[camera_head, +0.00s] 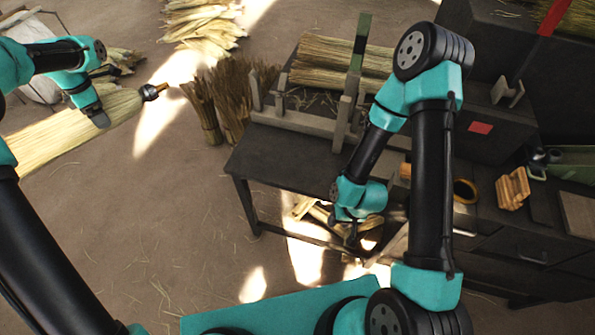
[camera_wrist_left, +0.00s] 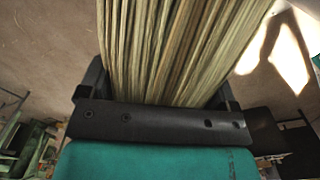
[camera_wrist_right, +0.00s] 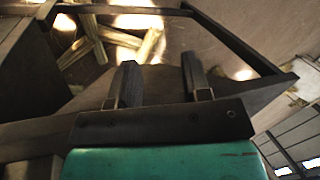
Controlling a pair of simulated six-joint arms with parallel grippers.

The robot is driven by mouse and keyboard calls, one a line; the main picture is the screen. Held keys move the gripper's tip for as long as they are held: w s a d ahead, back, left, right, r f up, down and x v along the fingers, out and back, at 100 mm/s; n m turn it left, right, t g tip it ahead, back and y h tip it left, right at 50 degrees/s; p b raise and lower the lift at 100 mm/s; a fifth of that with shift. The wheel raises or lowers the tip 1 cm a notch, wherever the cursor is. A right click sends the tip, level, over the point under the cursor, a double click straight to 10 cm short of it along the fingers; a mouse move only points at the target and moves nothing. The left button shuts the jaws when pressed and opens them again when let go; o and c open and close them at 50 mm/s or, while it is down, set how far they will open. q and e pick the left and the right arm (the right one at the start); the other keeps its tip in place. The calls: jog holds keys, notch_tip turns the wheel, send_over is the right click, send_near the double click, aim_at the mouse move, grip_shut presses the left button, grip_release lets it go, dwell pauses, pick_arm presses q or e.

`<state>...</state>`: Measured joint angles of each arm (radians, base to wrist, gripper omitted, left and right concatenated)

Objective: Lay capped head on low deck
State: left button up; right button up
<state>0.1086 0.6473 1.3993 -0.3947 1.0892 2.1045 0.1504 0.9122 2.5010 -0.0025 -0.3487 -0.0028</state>
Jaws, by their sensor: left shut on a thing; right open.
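The capped head is a pale straw bundle (camera_head: 62,138) with a dark cap (camera_head: 150,91) at its narrow end. My left gripper (camera_head: 98,112) is shut on it and holds it at the left, well away from the bench. In the left wrist view the straw (camera_wrist_left: 175,45) fills the space between the fingers. The cap is out of that view. A low dark deck (camera_head: 275,160) stands in the middle, with upright wooden stands on it. My right gripper (camera_head: 350,235) is open and empty by its front edge; the right wrist view shows its spread fingers (camera_wrist_right: 160,85).
Brown straw bundles (camera_head: 215,100) stand left of the deck. The right bench holds a tape ring (camera_head: 465,190) and a wooden block (camera_head: 512,188).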

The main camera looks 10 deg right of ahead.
pick_arm(q)
jog(key=w+d+f+m, duration=0.1)
jog(key=d+f+m, duration=0.25)
jog(key=d, duration=1.25)
jog(key=w+d+f+m, duration=0.15)
jog(key=d+f, duration=0.35)
jog(key=d, duration=1.2)
jog(key=s+d+f+m, duration=0.2)
jog(key=s+d, duration=0.3)
jog(key=d, duration=0.5)
jog(key=s+d+f+m, duration=0.2)
jog(key=s+d+f, duration=0.2)
jog(key=d, duration=0.6)
jog(key=s+d+f+m, duration=0.2)
jog(key=s+d+f, duration=0.2)
jog(key=d, duration=0.6)
jog(key=s, duration=0.2)
jog(key=shift+s+d, duration=0.25)
jog(key=shift+s, duration=0.1)
jog(key=shift+f, duration=0.2)
jog(key=shift+f, duration=1.9)
